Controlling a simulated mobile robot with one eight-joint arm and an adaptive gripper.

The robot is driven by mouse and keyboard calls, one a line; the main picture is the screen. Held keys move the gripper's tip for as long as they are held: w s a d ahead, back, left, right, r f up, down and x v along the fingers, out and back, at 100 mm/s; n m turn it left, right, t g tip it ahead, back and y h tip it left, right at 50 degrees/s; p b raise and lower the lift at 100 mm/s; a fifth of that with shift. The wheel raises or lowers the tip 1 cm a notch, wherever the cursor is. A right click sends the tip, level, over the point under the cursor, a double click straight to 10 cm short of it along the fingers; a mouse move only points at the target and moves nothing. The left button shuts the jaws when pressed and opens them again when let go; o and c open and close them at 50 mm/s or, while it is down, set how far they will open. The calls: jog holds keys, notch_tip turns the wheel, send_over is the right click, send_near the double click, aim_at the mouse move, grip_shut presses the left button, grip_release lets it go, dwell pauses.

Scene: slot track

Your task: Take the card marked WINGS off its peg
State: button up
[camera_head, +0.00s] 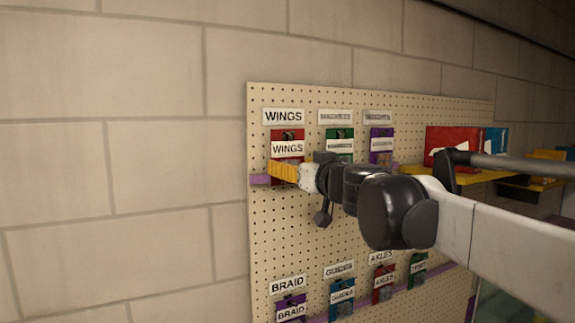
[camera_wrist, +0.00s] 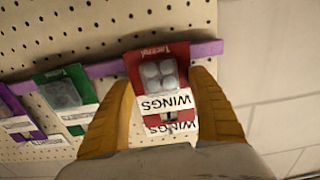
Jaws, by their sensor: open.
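The red card marked WINGS (camera_head: 287,148) hangs on the pegboard's upper left, below a white WINGS label (camera_head: 284,116). In the wrist view the card (camera_wrist: 157,72) appears upside down, with its white WINGS strip and round pale items. My gripper (camera_wrist: 165,85) has its two yellow fingers apart, one on each side of the card. In the head view the gripper (camera_head: 280,172) is at the card's lower part and hides some of it. The wrist view does not clearly show whether the fingers touch the card.
A green card (camera_head: 339,142) and a purple card (camera_head: 381,142) hang to the right. A purple rail (camera_wrist: 110,68) runs behind the cards. Lower cards include BRAID (camera_head: 290,308). A yellow shelf (camera_head: 468,175) holds red and blue boxes. Bare wall lies left of the pegboard.

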jog(key=shift+a, duration=0.2)
jog(key=shift+d, duration=0.1)
jog(key=c, duration=1.2)
jog(key=shift+o, duration=1.4)
jog(key=shift+c, duration=1)
jog(key=shift+r, duration=0.15)
jog(key=shift+r+p, duration=0.3)
jog(key=shift+r, duration=0.05)
jog(key=shift+s, duration=0.15)
